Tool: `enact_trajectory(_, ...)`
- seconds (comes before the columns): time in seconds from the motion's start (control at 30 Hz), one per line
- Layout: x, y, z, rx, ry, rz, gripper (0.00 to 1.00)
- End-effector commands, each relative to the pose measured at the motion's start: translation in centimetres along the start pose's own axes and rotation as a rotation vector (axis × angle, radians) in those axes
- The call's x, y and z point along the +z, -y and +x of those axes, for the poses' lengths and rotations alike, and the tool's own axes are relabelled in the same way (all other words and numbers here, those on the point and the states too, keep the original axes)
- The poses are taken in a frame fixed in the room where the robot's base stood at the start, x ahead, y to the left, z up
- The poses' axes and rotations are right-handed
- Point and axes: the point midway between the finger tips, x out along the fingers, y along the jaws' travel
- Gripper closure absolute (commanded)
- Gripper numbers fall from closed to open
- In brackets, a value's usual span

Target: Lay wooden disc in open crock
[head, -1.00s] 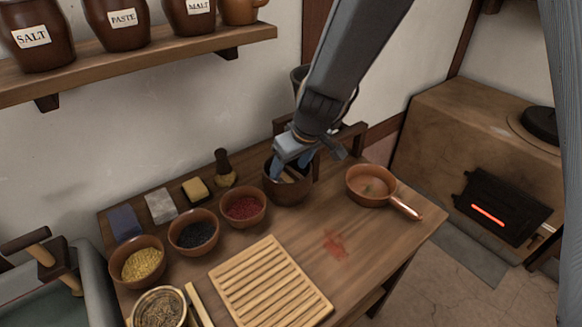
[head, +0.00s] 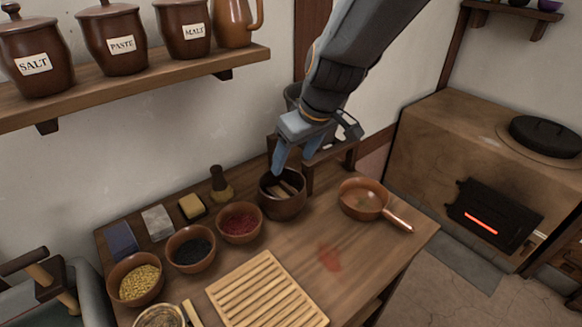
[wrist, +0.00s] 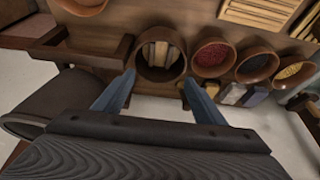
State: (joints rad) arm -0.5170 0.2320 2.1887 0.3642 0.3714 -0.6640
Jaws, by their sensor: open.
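The open crock (head: 283,211) is a dark brown round pot at the back of the wooden table, and its mouth shows from above in the wrist view (wrist: 141,64). Pale wooden slats (wrist: 160,54) lie inside it, below the rim; they look like part of the wooden disc, but its full outline is not clear. The slats also show in the head view (head: 287,188). My gripper (head: 293,162) is open and empty above the crock. In the wrist view its two blue fingers (wrist: 159,78) stand apart, one to each side of the crock.
Bowls of red (head: 240,222), black (head: 191,248) and yellow (head: 139,283) grains stand left of the crock. A copper pan (head: 363,200) stands to its right. A slatted board (head: 265,290) lies in front. A dark wooden frame (head: 335,155) stands behind.

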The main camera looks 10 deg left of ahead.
Motion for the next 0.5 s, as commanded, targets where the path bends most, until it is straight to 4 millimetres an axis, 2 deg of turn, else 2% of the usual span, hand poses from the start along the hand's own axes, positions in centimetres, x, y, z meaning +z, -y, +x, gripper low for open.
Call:
enact_trajectory(0.13,0.0,0.0,-1.2,0.001,-0.001,0.0,0.36)
enact_trajectory(0.37,0.0,0.0,-1.6,0.0,0.001,0.001,0.36)
enact_trajectory(0.43,0.5,-0.4,-1.6,0.003,0.006,0.015,0.36)
enact_trajectory(0.5,2.1,-1.5,-1.9,0.013,0.025,0.059,0.36)
